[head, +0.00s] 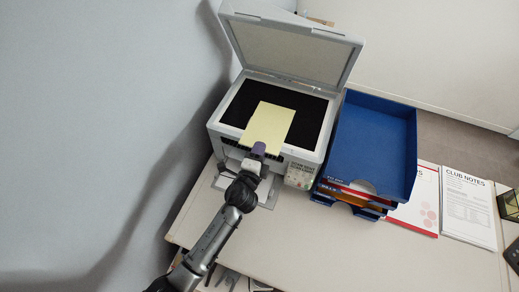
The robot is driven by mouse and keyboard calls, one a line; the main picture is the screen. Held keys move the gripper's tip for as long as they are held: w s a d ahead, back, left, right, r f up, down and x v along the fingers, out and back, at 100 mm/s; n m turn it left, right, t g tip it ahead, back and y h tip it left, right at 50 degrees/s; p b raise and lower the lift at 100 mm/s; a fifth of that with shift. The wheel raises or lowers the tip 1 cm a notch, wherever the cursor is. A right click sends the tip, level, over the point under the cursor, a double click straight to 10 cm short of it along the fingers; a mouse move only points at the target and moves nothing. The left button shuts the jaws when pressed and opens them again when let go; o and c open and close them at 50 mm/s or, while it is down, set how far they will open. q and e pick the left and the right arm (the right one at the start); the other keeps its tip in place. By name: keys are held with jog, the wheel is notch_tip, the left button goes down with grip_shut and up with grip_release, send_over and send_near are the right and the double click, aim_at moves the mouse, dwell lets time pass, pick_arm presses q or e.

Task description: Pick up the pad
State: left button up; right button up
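A pale yellow pad (271,122) lies on the dark bed of the open scanner (222,130), its near end reaching the bed's front edge. My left gripper (259,149) is at the pad's near end, with a purple fingertip over or against that edge. The fingers overlap in this view, so I cannot tell whether they are open or closed on the pad. My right gripper is not in view.
The scanner lid (290,52) stands raised behind the bed. A blue stacked tray (372,140) stands close on the right. Club notes sheets (468,208) lie farther right. The table front (330,250) is clear.

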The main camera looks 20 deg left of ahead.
pick_arm(q)
grip_shut()
jog(key=shift+f, duration=0.15)
dwell(0.4)
notch_tip(320, 180, up, 3)
jog(key=shift+f+p, duration=0.1)
jog(key=shift+p, duration=1.05)
jog(key=s+r+p, duration=0.2)
jog(key=s, duration=0.5)
jog(key=s+r+p, duration=0.3)
jog(key=s, duration=0.4)
jog(key=shift+d, duration=0.45)
